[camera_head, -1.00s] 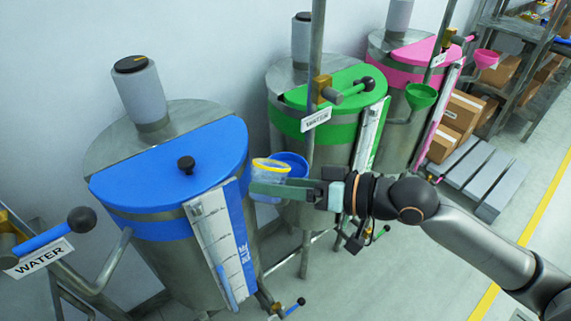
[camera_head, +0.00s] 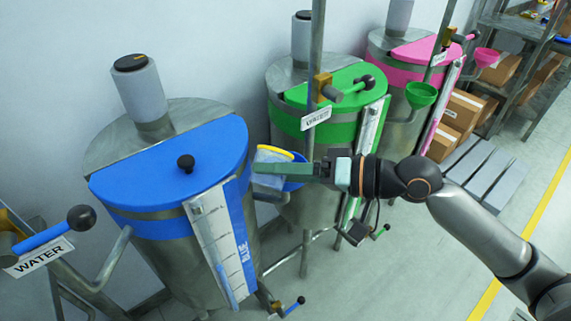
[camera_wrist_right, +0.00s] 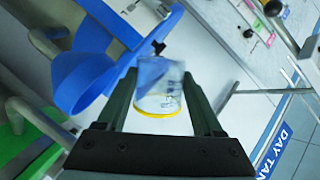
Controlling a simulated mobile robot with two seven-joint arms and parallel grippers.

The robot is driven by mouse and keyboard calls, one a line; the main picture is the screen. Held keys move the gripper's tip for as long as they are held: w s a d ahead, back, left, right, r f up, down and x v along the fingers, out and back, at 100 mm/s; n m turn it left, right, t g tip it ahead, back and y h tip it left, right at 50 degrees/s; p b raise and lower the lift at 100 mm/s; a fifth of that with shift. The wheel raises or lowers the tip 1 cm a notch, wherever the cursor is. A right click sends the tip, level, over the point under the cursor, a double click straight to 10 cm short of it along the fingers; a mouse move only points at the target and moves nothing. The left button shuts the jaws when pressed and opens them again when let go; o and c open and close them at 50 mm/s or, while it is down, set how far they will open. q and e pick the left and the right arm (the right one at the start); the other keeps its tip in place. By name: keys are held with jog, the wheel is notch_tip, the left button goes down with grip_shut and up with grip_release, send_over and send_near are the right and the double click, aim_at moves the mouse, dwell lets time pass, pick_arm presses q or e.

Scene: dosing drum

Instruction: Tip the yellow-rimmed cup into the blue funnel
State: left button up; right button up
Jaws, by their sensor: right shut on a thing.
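The clear yellow-rimmed cup (camera_head: 268,157) is held in the air beside the blue drum, rim up and leaning to the right. My right gripper (camera_head: 270,169) is shut on it. In the right wrist view the cup (camera_wrist_right: 160,82) sits between the two fingers (camera_wrist_right: 160,92), with its yellow rim nearest the camera. The blue funnel (camera_head: 296,184) is just right of and behind the cup, partly hidden by the gripper. It shows whole in the right wrist view (camera_wrist_right: 84,84), apart from the cup. I cannot see whether anything pours. My left gripper is out of view.
The blue-lidded drum (camera_head: 150,190) with its knob stands close on the left. A green-lidded drum (camera_head: 300,160) stands behind the gripper, a pink-lidded one (camera_head: 402,62) farther back. A vertical pipe (camera_head: 316,60) rises near the gripper.

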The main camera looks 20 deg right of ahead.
jog(key=shift+w+f+m+b, duration=0.1)
jog(key=shift+f+m+b, duration=0.25)
jog(key=shift+m+b, duration=0.3)
jog(key=shift+d+r+m+y, duration=0.1)
jog(key=shift+r+m+y, duration=0.05)
jog(key=shift+m+y, duration=0.2)
jog(key=shift+r+m+g, duration=0.2)
jog(key=shift+m+g, duration=0.1)
jog(key=shift+m, duration=0.1)
jog(key=shift+w+d+y, duration=0.1)
jog(key=shift+w+y, duration=0.05)
jog(key=shift+y, duration=0.1)
jog(key=shift+w+d+r+m, duration=0.25)
jog(key=shift+w+d+m, duration=0.2)
jog(key=shift+m, duration=0.25)
jog(key=shift+s+a, duration=0.1)
jog(key=shift+r+m+p, duration=0.15)
jog(key=shift+m+p, duration=0.15)
jog(key=shift+r+m+y+p, duration=0.3)
jog(key=shift+m+p, duration=0.1)
jog(key=shift+p, duration=0.2)
jog(key=shift+f+m, duration=0.3)
jog(key=shift+m, duration=0.1)
